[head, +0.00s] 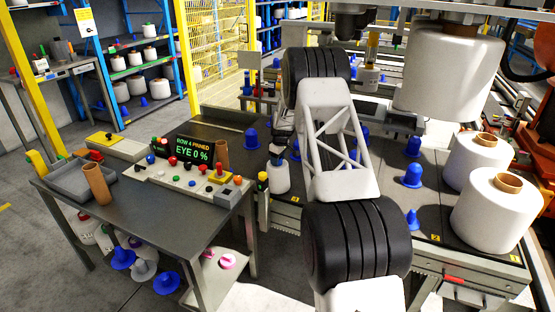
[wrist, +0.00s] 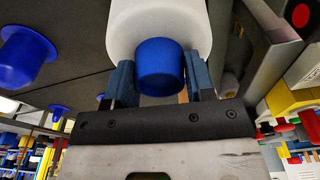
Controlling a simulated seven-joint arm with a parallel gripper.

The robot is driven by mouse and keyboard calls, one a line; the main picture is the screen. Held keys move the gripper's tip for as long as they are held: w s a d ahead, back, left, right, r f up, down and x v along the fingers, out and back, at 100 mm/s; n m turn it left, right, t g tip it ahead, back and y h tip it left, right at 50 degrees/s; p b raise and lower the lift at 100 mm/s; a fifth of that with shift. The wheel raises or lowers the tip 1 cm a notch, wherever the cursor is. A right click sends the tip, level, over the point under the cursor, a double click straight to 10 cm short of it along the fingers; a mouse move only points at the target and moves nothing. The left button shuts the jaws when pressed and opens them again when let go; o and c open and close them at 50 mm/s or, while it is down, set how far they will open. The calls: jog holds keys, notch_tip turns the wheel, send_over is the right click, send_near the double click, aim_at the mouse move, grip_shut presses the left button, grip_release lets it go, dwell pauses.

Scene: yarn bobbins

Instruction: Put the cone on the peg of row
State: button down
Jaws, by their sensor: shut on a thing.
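A white cone (head: 279,177) is at the near-left edge of the machine deck, under my gripper (head: 277,150), mostly upright. In the wrist view the white cone (wrist: 175,20) fills the top middle. A blue round end (wrist: 160,66) sits in front of it between my two fingers (wrist: 158,82). The fingers are shut at the cone's end; I cannot tell whether the blue end is the cone's core or a peg. Blue pegs stand on the deck, among them one at the right (head: 412,174) and one at the back left (head: 251,138). Whether the cone touches the deck is unclear.
Large white yarn packages (head: 497,210) stand on the deck's right, and another (head: 450,72) hangs above. Another blue peg (wrist: 25,55) is beside the gripper.

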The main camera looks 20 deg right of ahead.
jog(key=shift+c, duration=2)
grip_release()
jog(key=shift+f, duration=0.1)
jog(key=shift+s+d+r, duration=0.1)
jog(key=shift+s+r, duration=0.05)
jog(key=shift+r, duration=1.15)
jog(key=shift+s+d+r, duration=0.1)
jog(key=shift+r, duration=1.2)
jog(key=shift+s+d+r, duration=0.1)
jog(key=shift+s+r, duration=0.05)
jog(key=shift+r, duration=1.15)
